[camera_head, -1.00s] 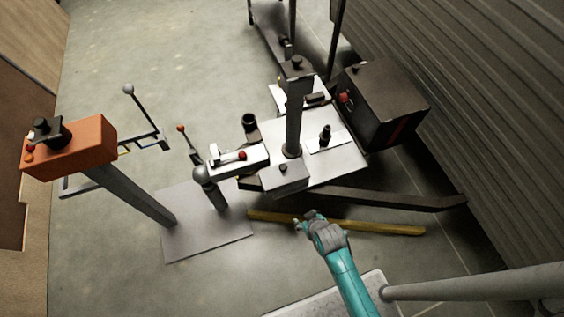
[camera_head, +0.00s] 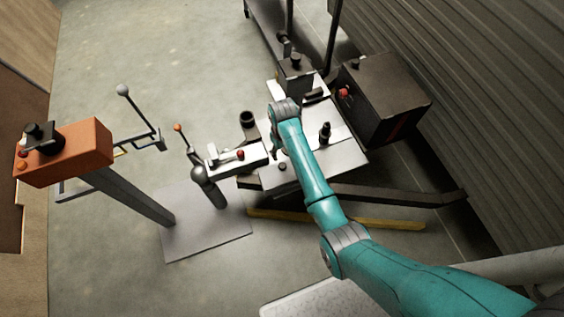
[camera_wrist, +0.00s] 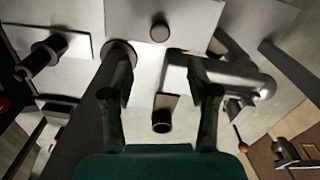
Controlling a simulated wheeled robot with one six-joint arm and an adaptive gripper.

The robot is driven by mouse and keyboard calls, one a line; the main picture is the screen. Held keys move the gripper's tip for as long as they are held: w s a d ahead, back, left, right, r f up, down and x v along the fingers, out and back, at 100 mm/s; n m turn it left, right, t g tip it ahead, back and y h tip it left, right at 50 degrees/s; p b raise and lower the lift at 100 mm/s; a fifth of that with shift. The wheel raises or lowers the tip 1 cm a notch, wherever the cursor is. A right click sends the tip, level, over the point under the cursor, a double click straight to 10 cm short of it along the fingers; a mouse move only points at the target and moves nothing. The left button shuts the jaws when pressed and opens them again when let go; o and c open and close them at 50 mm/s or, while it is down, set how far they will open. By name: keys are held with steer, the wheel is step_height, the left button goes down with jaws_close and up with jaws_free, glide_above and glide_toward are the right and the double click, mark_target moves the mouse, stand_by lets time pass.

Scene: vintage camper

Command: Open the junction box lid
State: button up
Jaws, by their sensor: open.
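A small pale box (camera_head: 283,181) with a dark knob (camera_head: 282,166) on its flat top sits at the near edge of the metal machine table. I take it for the junction box; its top looks closed. In the wrist view its pale top (camera_wrist: 195,14) and round knob (camera_wrist: 160,31) are at the upper middle. My gripper (camera_wrist: 158,70) points down with its two dark fingers spread and nothing between them. In the head view my gripper (camera_head: 275,147) is partly hidden by my teal wrist, just beyond the box. The knob lies ahead of the fingertips, apart from them.
A grey post (camera_wrist: 83,118) stands close beside the fingers in the wrist view. A pale clamp-like arm (camera_head: 236,157) is left of the box. A dark motor box (camera_head: 385,100) is at right, an orange control box (camera_head: 65,150) at left. A yellow bar (camera_head: 385,223) lies on the floor in front.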

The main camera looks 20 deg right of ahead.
mark_target(283, 166)
step_height(283, 166, down, 11)
steer(key=shift+r, duration=0.1)
stand_by(0.4)
jaws_close()
